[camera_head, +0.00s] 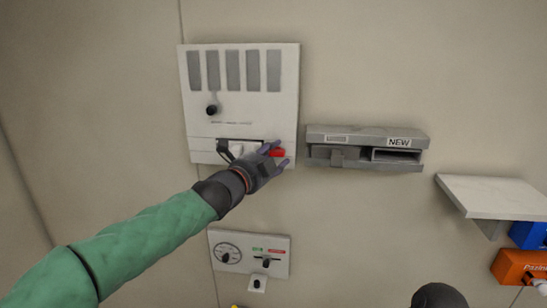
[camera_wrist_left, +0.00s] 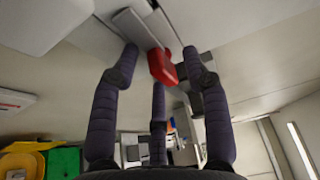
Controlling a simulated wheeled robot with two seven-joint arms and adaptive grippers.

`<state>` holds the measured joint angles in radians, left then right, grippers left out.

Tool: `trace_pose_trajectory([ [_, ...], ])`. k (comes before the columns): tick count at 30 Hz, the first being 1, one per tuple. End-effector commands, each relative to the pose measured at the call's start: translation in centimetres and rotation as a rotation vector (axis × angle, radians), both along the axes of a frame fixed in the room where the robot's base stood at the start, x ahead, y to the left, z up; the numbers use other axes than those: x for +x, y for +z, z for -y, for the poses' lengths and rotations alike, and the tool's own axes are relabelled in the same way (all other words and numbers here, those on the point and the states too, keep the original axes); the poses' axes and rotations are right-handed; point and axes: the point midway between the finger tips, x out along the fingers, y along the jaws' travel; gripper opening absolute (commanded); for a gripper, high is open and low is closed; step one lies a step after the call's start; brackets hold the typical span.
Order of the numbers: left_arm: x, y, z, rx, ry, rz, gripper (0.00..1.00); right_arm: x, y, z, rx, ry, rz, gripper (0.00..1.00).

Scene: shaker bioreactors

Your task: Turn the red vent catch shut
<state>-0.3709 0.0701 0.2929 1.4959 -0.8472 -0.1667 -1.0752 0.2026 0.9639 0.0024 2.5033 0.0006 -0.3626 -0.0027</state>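The red vent catch (camera_head: 278,152) is at the lower right of a white wall panel (camera_head: 240,117) with several grey slots. My left gripper (camera_head: 275,155) is at the catch, with purple fingers above and below it. In the left wrist view the red catch (camera_wrist_left: 162,67) lies between the spread fingertips of the gripper (camera_wrist_left: 161,60). Small gaps show on both sides of it, and a third finger is behind it. The fingers look open. Part of the catch is hidden by the gripper in the head view.
A grey holder (camera_head: 368,149) labelled NEW is close on the right. A small panel (camera_head: 249,254) with a dial is below. A white shelf (camera_head: 495,195) juts out at the right, above blue and orange boxes (camera_head: 520,267). A black knob (camera_head: 212,110) sticks out of the panel.

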Motion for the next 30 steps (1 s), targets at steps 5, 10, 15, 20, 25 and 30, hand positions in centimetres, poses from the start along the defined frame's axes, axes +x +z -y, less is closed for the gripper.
trace_pose_trajectory([
  [5, 0.0, -0.1, 0.0, 0.000, 0.000, -0.002, 0.46, 0.0, 0.0, 0.0, 0.000, 0.000, 0.000, 0.75],
  [10, -0.8, 0.0, -0.6, -0.002, 0.001, -0.001, 0.46, 0.0, 0.0, 0.0, 0.000, 0.000, 0.000, 0.75],
  [15, -2.9, 0.0, -1.7, -0.002, 0.001, -0.001, 0.46, 0.0, 0.0, 0.0, 0.000, 0.000, 0.000, 0.75],
  [20, -5.5, 0.0, -3.2, -0.001, 0.001, 0.000, 0.46, 0.0, 0.0, 0.0, 0.000, 0.000, 0.000, 0.75],
  [25, -8.1, 0.0, -4.8, -0.001, 0.001, 0.000, 0.46, 0.0, 0.0, 0.0, 0.000, 0.000, 0.000, 0.75],
  [30, -9.7, 0.0, -5.7, 0.000, 0.001, 0.000, 0.46, 0.0, 0.0, 0.0, 0.000, 0.000, 0.000, 0.75],
])
